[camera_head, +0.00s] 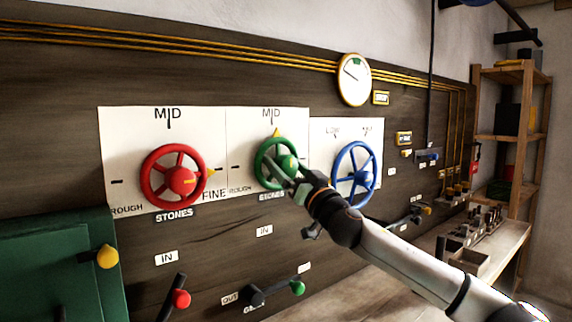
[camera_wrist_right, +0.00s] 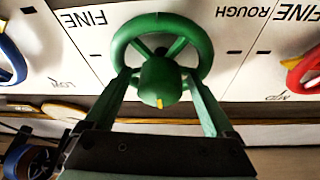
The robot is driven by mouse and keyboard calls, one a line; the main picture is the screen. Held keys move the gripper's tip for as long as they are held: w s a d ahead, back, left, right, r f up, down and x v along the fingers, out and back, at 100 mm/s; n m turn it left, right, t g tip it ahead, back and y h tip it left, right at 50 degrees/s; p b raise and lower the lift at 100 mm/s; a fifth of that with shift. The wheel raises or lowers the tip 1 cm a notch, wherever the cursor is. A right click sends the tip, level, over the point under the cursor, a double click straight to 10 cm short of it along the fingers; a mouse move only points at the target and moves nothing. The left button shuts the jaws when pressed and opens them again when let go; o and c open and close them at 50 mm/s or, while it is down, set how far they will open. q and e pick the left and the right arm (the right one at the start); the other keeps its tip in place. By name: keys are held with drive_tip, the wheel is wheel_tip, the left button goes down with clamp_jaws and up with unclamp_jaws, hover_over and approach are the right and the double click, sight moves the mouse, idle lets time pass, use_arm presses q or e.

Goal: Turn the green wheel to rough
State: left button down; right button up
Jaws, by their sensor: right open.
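The green wheel (camera_head: 288,162) is mounted on a white dial plate, in the middle of the head view. Its yellow pointer (camera_head: 276,132) points up at the MID mark (camera_head: 271,114). The ROUGH label (camera_head: 240,190) is at the plate's lower left; the plate's lower right is hidden by my arm. My right gripper (camera_head: 284,175) is at the wheel, open. In the right wrist view, which is upside down, the fingers (camera_wrist_right: 160,76) stand either side of the green wheel's hub (camera_wrist_right: 160,84), with gaps beside it. Whether they touch the rim is unclear. My left gripper is not in view.
A red wheel (camera_head: 181,181) is left of the green one and a blue wheel (camera_head: 362,178) close on its right. Below are levers with a red knob (camera_head: 181,299) and a green knob (camera_head: 297,288). A green cabinet (camera_head: 50,265) stands lower left, a workbench (camera_head: 500,250) right.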

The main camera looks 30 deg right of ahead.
drive_tip(key=c, duration=1.4)
